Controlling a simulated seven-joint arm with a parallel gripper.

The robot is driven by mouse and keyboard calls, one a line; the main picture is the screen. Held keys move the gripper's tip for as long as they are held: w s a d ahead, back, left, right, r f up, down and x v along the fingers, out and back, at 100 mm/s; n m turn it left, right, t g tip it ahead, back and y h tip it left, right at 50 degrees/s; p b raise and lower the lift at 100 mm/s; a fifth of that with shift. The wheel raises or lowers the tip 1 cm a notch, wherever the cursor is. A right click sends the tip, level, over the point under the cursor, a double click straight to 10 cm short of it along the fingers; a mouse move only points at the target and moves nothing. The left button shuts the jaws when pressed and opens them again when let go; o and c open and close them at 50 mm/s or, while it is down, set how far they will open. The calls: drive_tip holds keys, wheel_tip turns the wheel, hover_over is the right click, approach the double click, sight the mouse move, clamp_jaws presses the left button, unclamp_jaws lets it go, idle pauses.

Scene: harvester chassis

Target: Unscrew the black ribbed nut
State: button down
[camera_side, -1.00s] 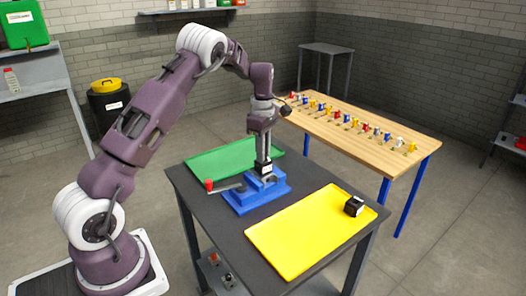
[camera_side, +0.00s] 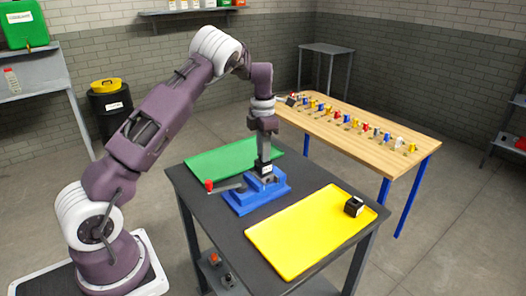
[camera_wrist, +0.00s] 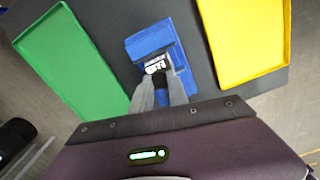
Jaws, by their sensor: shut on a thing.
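A blue vise (camera_side: 240,203) with a red-knobbed handle stands on the dark table and also shows in the wrist view (camera_wrist: 150,47). A dark block with a white label (camera_side: 264,171) sits upright in the vise; its label shows in the wrist view (camera_wrist: 155,66). The black ribbed nut (camera_wrist: 159,80) appears as a small dark shape between my fingertips, on top of the block; its ribs are too small to make out. My gripper (camera_side: 263,153) points straight down over the vise and is shut on the nut. In the side view the fingers hide the nut.
A green tray (camera_side: 215,160) lies behind the vise. A yellow tray (camera_side: 290,245) lies at the front right, with another black block (camera_side: 354,206) at its right end. A wooden table (camera_side: 400,155) with a row of coloured parts stands behind at the right.

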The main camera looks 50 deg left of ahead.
drive_tip(key=n, duration=0.4)
drive_tip(key=shift+n, duration=0.5)
drive_tip(key=n, duration=0.2)
drive_tip(key=shift+n, duration=0.3)
drive_tip(key=n, duration=0.2)
drive_tip(key=shift+n, duration=0.3)
